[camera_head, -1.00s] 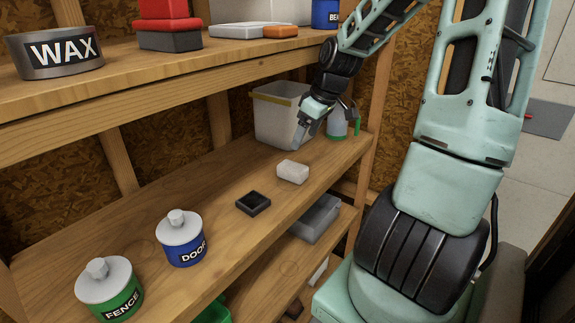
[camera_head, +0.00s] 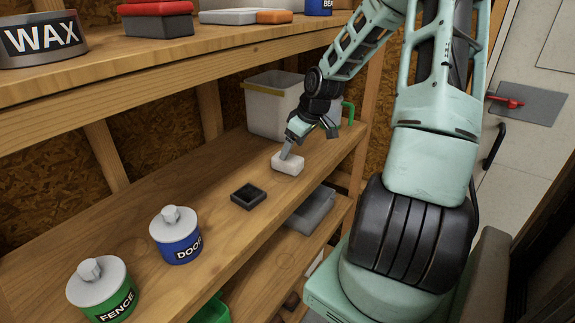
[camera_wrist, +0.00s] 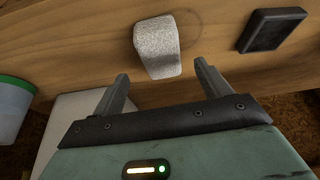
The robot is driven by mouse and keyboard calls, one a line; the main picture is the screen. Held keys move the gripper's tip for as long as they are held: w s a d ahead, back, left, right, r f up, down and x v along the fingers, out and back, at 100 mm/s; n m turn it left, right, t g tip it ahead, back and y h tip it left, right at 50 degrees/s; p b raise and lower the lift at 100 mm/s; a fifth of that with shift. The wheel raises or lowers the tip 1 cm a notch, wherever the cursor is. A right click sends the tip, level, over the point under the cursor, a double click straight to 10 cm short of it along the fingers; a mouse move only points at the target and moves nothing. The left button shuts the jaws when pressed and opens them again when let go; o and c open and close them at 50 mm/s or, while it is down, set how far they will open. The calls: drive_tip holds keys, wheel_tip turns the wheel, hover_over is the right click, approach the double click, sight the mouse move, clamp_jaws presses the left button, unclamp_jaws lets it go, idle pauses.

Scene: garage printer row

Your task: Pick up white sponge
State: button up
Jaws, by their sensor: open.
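The white sponge (camera_head: 288,164) is a small pale block lying on the middle wooden shelf in the head view. It also shows in the wrist view (camera_wrist: 158,48), just ahead of the fingertips and roughly between their lines. My gripper (camera_head: 287,154) is low over the sponge in the head view, one finger overlapping its top edge. In the wrist view my gripper (camera_wrist: 160,72) has its two fingers spread apart with nothing between the tips. Whether a finger touches the sponge I cannot tell.
A small black tray (camera_head: 248,196) lies left of the sponge. A translucent bin (camera_head: 270,105) stands behind my gripper. A blue-labelled can (camera_head: 180,240) and a green-labelled can (camera_head: 103,290) stand at the front left. The upper shelf (camera_head: 150,72) overhangs at left.

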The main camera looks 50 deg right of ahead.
sight(288, 163)
drive_tip(key=shift+p+x, duration=0.3)
drive_tip(key=shift+x, duration=2.6)
drive_tip(key=shift+s+a, duration=0.1)
drive_tip(key=shift+a, duration=0.05)
drive_tip(key=shift+c, duration=0.3)
drive_tip(key=c, duration=1)
